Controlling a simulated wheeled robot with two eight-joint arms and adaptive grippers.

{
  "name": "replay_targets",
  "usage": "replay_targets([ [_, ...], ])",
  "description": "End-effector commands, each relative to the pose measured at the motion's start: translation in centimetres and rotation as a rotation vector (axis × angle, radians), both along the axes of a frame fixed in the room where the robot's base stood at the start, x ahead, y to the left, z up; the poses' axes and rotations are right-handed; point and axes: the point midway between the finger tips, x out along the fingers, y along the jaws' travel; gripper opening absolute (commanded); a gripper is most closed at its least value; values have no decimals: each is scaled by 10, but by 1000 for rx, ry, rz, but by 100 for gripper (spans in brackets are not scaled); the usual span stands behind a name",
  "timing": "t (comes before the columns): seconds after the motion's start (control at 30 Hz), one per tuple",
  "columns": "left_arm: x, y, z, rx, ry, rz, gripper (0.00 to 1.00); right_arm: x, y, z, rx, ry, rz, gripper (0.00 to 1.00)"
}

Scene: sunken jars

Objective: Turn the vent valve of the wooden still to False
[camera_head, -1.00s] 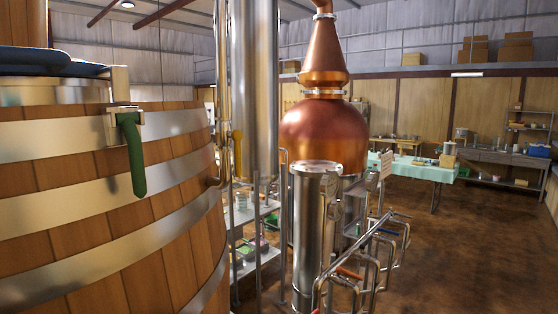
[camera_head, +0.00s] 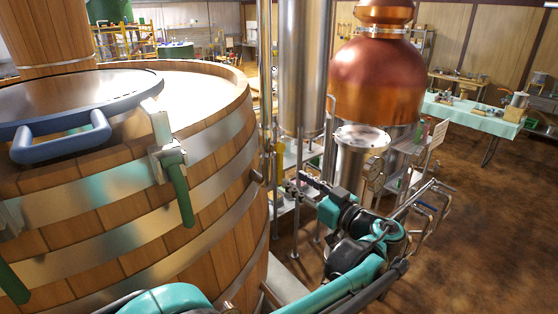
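The wooden still (camera_head: 235,215) is a big banded wooden vat filling the left side. A green lever handle (camera_head: 181,194) hangs down from a metal fitting (camera_head: 167,160) on its outer wall. A second green handle (camera_head: 12,284) shows at the lower left edge, partly cut off. No label shows which is the vent valve. My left gripper (camera_head: 291,186) is out to the right of the still, in front of the metal columns, apart from both green handles. Its fingers are small and dark, and their opening is unclear. It seems to hold nothing. My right gripper is out of view.
A round lid with a blue handle (camera_head: 60,138) lies on top of the still. A steel column (camera_head: 357,170), pipes and the copper still (camera_head: 378,85) stand right of it. Metal rails (camera_head: 428,215) stand right of my arm. The brown floor (camera_head: 500,230) at the right is clear.

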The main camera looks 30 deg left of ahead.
Motion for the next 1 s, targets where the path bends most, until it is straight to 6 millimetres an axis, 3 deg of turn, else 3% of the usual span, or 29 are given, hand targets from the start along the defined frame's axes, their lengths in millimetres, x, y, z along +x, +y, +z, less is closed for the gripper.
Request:
replay_targets([
  [0.3, 17, 45, -1, -1, 4, 4, 39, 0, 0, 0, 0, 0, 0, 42],
  [0.47, 17, 42, -1, -2, 4, 0, 39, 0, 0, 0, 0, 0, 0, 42],
  [1.0, 27, 65, -1, -1, 5, 0, 39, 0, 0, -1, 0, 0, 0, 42],
])
